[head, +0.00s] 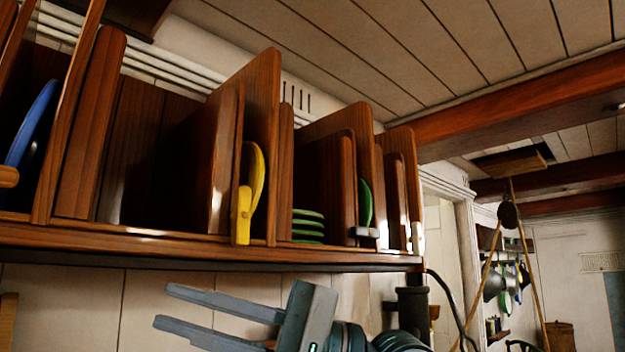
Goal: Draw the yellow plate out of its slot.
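The yellow plate (257,178) stands on edge in a narrow slot of the wooden wall rack, near the middle of the head view. Only its rim side shows. A small upright yellow piece (243,216) sits at the slot's front edge and covers the plate's lower part; I cannot tell whether they touch. My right gripper (164,306) is below the rack, with its two grey fingers apart and pointing left. It is empty and clear of the plate. My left gripper is not in view.
The wooden rack (150,246) has tall dividers beside the slot. A blue plate (30,125) stands at the left, a green plate (365,203) behind a grey bar (366,232) at the right. Stacked green dishes (308,226) lie between. A dark post (412,310) stands right of my gripper.

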